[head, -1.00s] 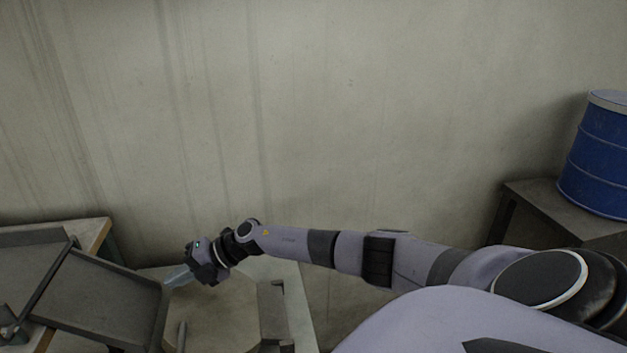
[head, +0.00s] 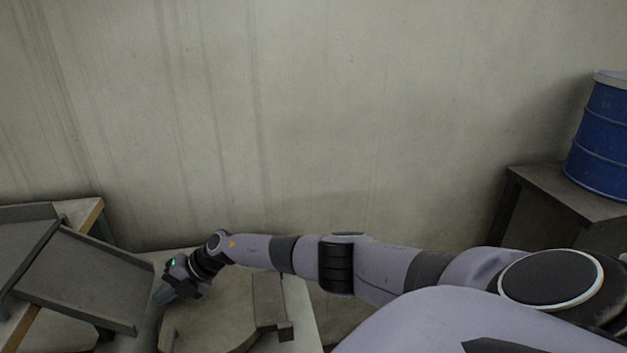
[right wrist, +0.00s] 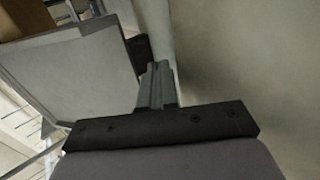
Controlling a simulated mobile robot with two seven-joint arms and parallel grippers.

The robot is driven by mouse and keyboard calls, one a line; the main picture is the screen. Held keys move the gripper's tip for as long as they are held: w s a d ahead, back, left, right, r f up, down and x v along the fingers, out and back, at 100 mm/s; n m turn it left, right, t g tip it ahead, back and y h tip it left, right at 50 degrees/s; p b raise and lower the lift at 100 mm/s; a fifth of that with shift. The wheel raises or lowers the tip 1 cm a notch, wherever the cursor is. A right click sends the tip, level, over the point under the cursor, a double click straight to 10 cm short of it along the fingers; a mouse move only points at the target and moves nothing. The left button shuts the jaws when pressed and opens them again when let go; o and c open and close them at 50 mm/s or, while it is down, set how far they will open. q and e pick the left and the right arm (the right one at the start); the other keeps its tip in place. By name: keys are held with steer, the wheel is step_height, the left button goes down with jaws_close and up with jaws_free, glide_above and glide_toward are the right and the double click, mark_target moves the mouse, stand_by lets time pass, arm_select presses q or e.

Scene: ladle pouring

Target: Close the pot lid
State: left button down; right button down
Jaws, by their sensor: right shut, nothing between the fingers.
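My right gripper (head: 163,293) is at the lower left of the head view, shut and empty, its fingertips pointing down beside the right edge of a grey flat panel. In the right wrist view its closed fingers (right wrist: 156,85) show with nothing between them. A pale, round-edged surface (head: 215,312) lies just right of the gripper, with a dark bracket-like block (head: 270,310) at its right side. It may belong to the pot or its lid, but I cannot tell. Its lower part is cut off by the frame. My left gripper is not in view.
The grey panel (head: 85,285) with raised edges sits at the lower left, by a wood-edged table (head: 88,216). It also shows in the right wrist view (right wrist: 80,75). A blue drum (head: 600,140) stands on a grey stand (head: 570,200) at right. A bare wall fills the back.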

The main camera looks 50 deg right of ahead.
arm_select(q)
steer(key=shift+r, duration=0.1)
